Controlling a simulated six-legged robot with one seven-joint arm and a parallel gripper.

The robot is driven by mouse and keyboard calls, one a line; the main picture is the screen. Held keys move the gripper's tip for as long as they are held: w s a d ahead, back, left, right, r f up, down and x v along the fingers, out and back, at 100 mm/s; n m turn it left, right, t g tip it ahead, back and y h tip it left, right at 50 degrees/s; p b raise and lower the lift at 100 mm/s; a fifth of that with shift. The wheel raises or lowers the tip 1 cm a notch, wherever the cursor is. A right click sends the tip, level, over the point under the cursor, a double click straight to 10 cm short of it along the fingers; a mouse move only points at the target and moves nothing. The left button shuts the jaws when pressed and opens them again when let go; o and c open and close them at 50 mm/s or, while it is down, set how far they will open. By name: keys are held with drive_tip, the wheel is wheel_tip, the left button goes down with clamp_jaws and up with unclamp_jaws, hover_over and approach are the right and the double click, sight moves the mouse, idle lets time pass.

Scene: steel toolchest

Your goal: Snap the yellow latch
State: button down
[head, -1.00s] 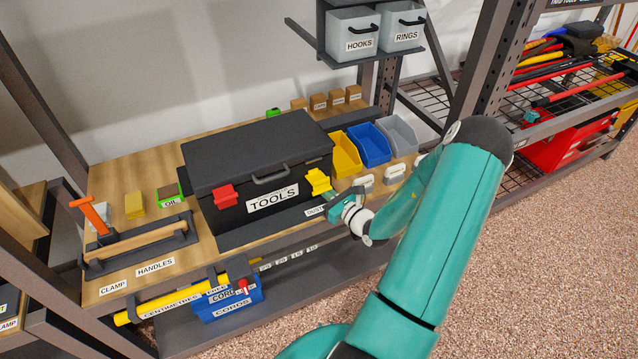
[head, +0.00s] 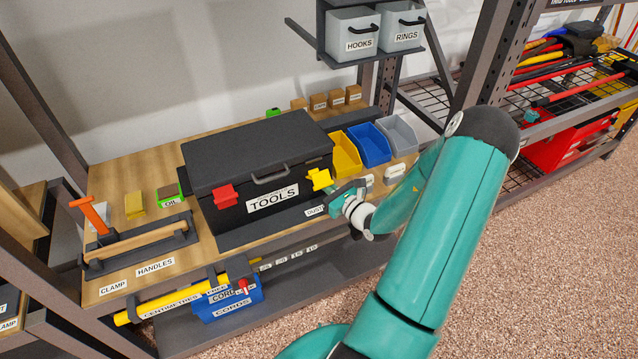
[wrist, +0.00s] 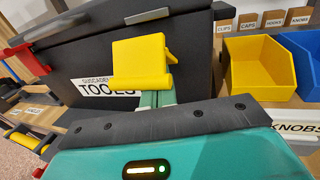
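The black toolbox (head: 260,153) labelled TOOLS stands on the wooden shelf with its lid down. The yellow latch (head: 319,180) is on its front, right of the handle. In the wrist view the yellow latch (wrist: 140,60) shows a broad plate with a lower lip sticking out. I cannot tell whether it is fully snapped. My gripper (head: 335,192) is just right of and below the latch, in front of the box. Its fingers (wrist: 156,98) look together with nothing between them; their tips are partly hidden behind the latch lip, so contact is unclear.
A red latch (head: 226,196) sits on the box's front left. Yellow (head: 345,155), blue (head: 370,145) and grey bins stand to the right of the box.

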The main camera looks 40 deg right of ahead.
sight(327, 178)
drive_tip(key=shift+r, duration=1.7)
drive_tip(key=s+a, duration=0.2)
drive_tip(key=s, duration=0.5)
drive_tip(key=shift+s, duration=0.4)
drive_tip(key=shift+a, duration=0.1)
